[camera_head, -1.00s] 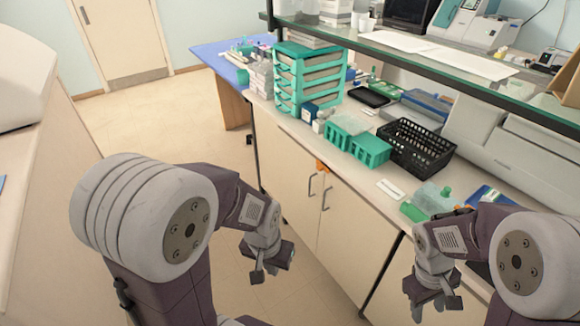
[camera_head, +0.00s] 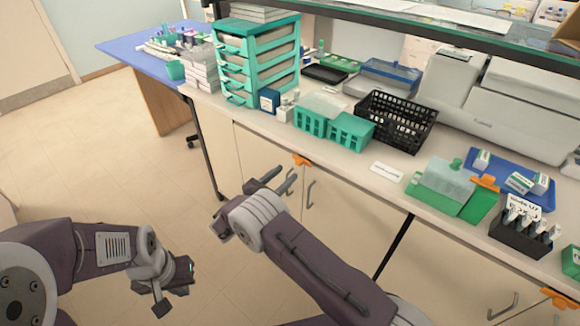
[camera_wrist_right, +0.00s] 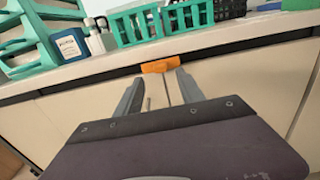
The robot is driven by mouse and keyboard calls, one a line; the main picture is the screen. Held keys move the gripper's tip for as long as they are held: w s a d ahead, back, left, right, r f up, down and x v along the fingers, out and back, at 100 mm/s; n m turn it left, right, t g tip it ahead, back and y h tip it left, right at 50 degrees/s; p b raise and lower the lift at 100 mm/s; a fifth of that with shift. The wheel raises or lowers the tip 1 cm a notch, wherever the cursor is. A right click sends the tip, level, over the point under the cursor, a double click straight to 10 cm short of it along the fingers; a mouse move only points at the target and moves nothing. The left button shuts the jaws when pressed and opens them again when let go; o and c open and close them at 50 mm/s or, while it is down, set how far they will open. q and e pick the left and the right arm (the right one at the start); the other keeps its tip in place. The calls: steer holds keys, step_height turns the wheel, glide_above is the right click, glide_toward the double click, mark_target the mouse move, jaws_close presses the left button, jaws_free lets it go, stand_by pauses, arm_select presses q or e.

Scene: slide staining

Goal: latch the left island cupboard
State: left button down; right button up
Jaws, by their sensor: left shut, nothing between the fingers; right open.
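The left island cupboard (camera_head: 265,160) has two pale doors, shown closed, with grey bar handles near their seam. Its orange latch (camera_head: 301,160) sits at the top of the seam, just under the counter edge. In the right wrist view the latch (camera_wrist_right: 160,65) looks roughly level, slightly tilted, across the seam. My right gripper (camera_head: 277,181) is open and empty in front of the doors, just left of and below the latch in the head view. In the wrist view its fingertips (camera_wrist_right: 158,82) flank the latch, apparently short of it. My left gripper (camera_head: 176,283) is shut and empty over the floor.
The counter above holds a teal drawer rack (camera_head: 258,60), green racks (camera_head: 350,132), a black basket (camera_head: 396,122) and a slide box (camera_head: 450,190). Another orange latch (camera_head: 559,299) is on the right cupboard. Open floor lies left of the island.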

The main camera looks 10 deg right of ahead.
mark_target(297, 164)
steer(key=x, duration=0.5)
steer(key=shift+w+d, duration=0.2)
jaws_close()
